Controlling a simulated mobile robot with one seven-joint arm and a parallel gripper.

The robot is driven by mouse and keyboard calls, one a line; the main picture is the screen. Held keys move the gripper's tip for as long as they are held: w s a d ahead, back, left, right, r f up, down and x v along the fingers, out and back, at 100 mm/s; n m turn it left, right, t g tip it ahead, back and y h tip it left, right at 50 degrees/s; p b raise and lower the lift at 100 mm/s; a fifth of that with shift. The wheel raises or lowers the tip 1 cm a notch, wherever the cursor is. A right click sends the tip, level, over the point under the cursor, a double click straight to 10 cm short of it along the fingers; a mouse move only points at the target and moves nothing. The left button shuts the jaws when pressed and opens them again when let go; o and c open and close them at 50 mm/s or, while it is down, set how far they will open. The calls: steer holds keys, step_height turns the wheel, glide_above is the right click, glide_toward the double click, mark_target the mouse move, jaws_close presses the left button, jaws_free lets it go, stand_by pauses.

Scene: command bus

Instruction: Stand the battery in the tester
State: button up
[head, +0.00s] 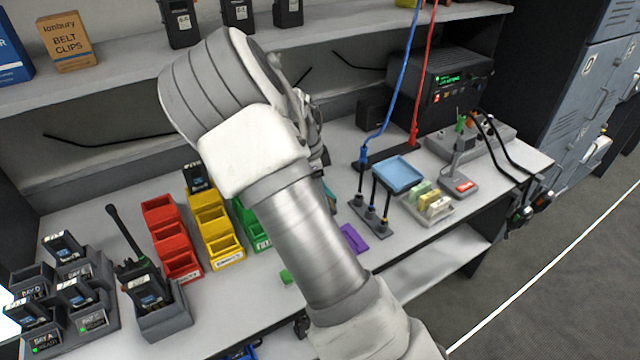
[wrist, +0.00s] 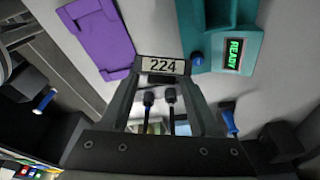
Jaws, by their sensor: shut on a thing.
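In the wrist view my gripper (wrist: 162,80) is shut on a small block with a white label reading 224 (wrist: 162,65), which looks like the battery. Its lower part is hidden or seen end-on, so I cannot tell its tilt. The teal tester (wrist: 220,25) lies just beyond and to the right of it, with a green READY display (wrist: 234,54) and a blue knob. The battery appears apart from it. In the head view my arm hides the battery and nearly all of the tester.
A purple piece (wrist: 97,38) lies left of the battery; it also shows in the head view (head: 354,238). Red bins (head: 172,240), yellow bins (head: 215,232), a radio in its stand (head: 150,290) and chargers stand left. A blue tray (head: 398,174) stands right.

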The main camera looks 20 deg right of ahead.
steer(key=m+y, duration=0.1)
steer(key=m+y+p, duration=0.1)
steer(key=m, duration=0.1)
steer(key=shift+w+a+r, duration=0.1)
steer(key=shift+r, duration=0.1)
steer(key=shift+w+a+r+m+t+y+p, duration=0.15)
steer(key=shift+m+y+p, duration=0.1)
steer(key=shift+m, duration=0.25)
steer(key=shift+s+a+m+t+y+p, duration=0.15)
steer(key=shift+m+y+p, duration=0.1)
steer(key=shift+m, duration=0.25)
steer(key=m+t, duration=0.1)
steer(key=w+a+r+m+y+p, duration=0.1)
steer(key=m, duration=0.1)
steer(key=a+m+t+p, duration=0.1)
steer(key=shift+w+a+r+m+t, duration=0.25)
steer(key=shift+r+m+t, duration=0.05)
steer(key=shift+r+m, duration=0.1)
steer(key=w+a+r+m+t+p, duration=0.2)
steer(key=w+a+r+m, duration=0.1)
steer(key=r+m, duration=0.1)
steer(key=shift+a+t, duration=0.15)
steer(key=shift+t, duration=0.25)
steer(key=shift+w+f, duration=0.1)
steer(key=shift+f+b, duration=3.9)
steer(key=shift+b, duration=0.15)
steer(key=shift+f, duration=0.15)
